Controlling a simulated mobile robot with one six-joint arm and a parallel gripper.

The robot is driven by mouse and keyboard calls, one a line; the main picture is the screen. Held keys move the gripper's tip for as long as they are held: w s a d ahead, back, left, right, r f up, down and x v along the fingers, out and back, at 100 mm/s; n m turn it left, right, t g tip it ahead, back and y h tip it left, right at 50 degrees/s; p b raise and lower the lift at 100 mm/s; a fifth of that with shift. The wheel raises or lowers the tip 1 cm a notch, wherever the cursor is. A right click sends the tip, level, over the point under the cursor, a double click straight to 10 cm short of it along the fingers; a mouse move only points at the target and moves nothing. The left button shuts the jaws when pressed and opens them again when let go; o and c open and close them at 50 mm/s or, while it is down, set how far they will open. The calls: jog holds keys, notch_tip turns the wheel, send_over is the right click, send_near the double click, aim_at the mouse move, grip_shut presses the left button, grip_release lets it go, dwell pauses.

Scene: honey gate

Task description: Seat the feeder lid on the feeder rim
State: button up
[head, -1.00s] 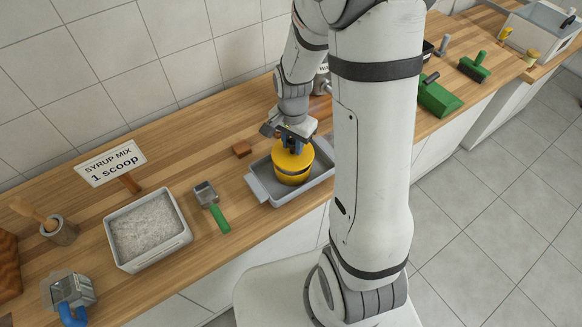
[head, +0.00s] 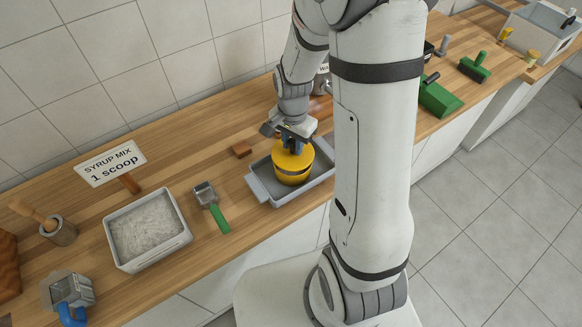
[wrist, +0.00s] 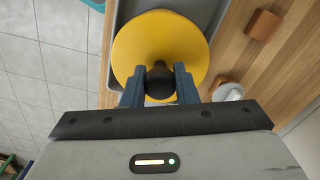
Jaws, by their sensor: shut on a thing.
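The feeder lid (wrist: 160,42) is a yellow disc with a dark knob (wrist: 159,82). My gripper (wrist: 159,88) is shut on the knob, with a blue finger on each side of it. In the head view my gripper (head: 293,143) points down from above, and the lid (head: 294,153) lies over the yellow feeder (head: 293,176). A thin dark line shows between lid and feeder; I cannot tell whether the lid is fully down on the rim. In the wrist view the lid hides the feeder. The feeder stands in a grey tray (head: 262,190).
A small wooden block (head: 241,149) lies behind the tray. A scoop with a green handle (head: 217,211), a bin of white grains (head: 147,229) and a syrup mix sign (head: 111,162) are to the left. Green tools (head: 437,97) lie farther right on the counter.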

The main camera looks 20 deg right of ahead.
jog(key=shift+f+b, duration=1.45)
jog(key=shift+f, duration=0.05)
dwell(1.6)
dwell(0.7)
jog(key=o, duration=0.8)
jog(key=shift+r, duration=0.2)
jog(key=shift+r+p, duration=1.15)
jog(key=shift+r, duration=0.45)
jog(key=shift+o, duration=0.6)
jog(key=o, duration=0.5)
jog(key=shift+c, duration=0.2)
jog(key=shift+o, duration=0.4)
